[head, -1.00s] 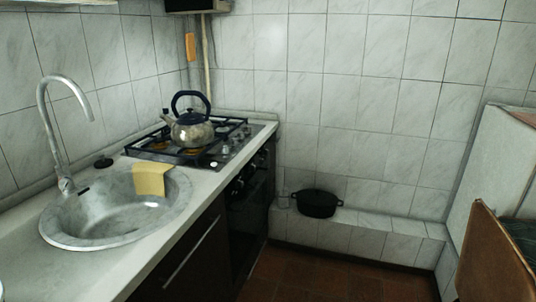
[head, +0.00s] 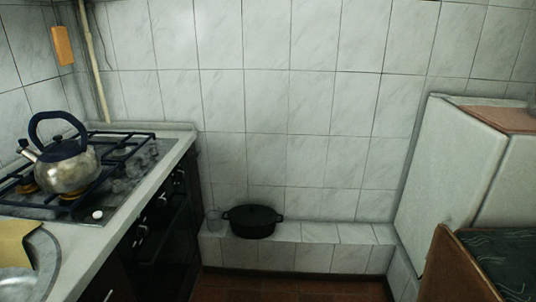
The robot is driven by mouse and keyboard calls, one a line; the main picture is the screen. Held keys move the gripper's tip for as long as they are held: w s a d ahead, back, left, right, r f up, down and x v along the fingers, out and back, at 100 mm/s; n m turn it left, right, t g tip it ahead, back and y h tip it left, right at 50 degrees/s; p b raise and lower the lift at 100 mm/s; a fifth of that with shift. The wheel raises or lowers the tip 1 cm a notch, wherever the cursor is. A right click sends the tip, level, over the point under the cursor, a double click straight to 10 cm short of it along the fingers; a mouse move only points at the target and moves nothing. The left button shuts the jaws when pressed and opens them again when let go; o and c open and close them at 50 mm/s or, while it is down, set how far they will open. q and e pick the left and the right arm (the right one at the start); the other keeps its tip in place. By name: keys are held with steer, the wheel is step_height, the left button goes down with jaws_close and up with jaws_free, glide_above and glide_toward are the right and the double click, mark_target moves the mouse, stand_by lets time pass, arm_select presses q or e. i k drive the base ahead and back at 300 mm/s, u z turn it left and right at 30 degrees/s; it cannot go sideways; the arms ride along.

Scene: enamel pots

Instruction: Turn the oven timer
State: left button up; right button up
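The oven (head: 165,235) is built in under the gas hob at the left, with a dark front that faces right. Several light knobs show along its upper front, one of them a pale knob (head: 162,199) seen at a steep angle. I cannot tell which knob is the timer. Neither of my grippers shows in the head view.
A steel kettle (head: 67,166) stands on the hob (head: 120,190). A chair (head: 455,268) and a white cabinet (head: 447,180) are at the right. Brown floor lies clear between.

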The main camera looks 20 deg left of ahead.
mark_target(179, 173)
steer(key=u, duration=0.05)
steer(key=i, duration=2)
steer(key=u, duration=1.15)
steer(key=i, duration=0.6)
steer(key=u, duration=0.45)
